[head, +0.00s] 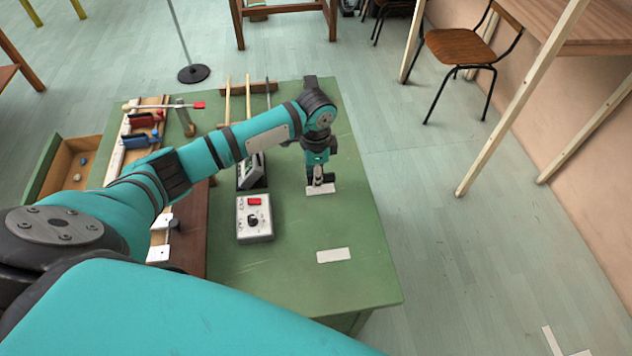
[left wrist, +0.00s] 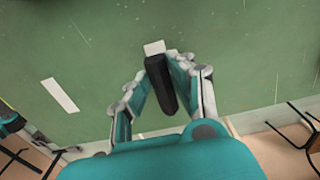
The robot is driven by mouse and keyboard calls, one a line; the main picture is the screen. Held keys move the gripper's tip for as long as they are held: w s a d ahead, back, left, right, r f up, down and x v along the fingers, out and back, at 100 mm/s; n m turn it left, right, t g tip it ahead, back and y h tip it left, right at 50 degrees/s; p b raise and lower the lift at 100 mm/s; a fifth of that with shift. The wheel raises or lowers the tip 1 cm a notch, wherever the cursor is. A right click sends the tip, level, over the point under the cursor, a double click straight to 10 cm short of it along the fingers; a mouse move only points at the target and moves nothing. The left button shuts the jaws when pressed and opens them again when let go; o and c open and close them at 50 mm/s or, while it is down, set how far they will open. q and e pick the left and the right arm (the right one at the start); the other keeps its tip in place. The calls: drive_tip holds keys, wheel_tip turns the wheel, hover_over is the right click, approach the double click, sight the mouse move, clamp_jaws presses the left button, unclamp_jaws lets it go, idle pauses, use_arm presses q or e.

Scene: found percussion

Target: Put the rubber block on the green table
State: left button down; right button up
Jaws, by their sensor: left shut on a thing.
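The green table (head: 300,280) fills the middle of the head view, and its top also shows in the left wrist view (left wrist: 240,60). My left gripper (head: 320,184) points down over the table's right part, at a white patch (head: 322,189) on its top. In the left wrist view the left gripper (left wrist: 163,75) is shut on the long black rubber block (left wrist: 160,85). One end of the block lies beside the white patch (left wrist: 154,47). I cannot tell whether the block touches the table. My right gripper is not in view.
A second white patch (head: 333,255) lies nearer on bare tabletop. A grey box with a red switch (head: 254,218) and a dark-framed meter (head: 250,171) stand left of the gripper. A wooden drawer (head: 72,165) is at left, a chair (head: 462,46) at right.

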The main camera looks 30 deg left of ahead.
use_arm(q)
drive_tip(key=shift+s+f, duration=0.1)
drive_tip(key=shift+f, duration=1.8)
drive_tip(key=c, duration=1.2)
unclamp_jaws()
drive_tip(key=shift+o, duration=0.2)
wheel_tip(320, 180, up, 12)
drive_tip(key=shift+r, duration=0.15)
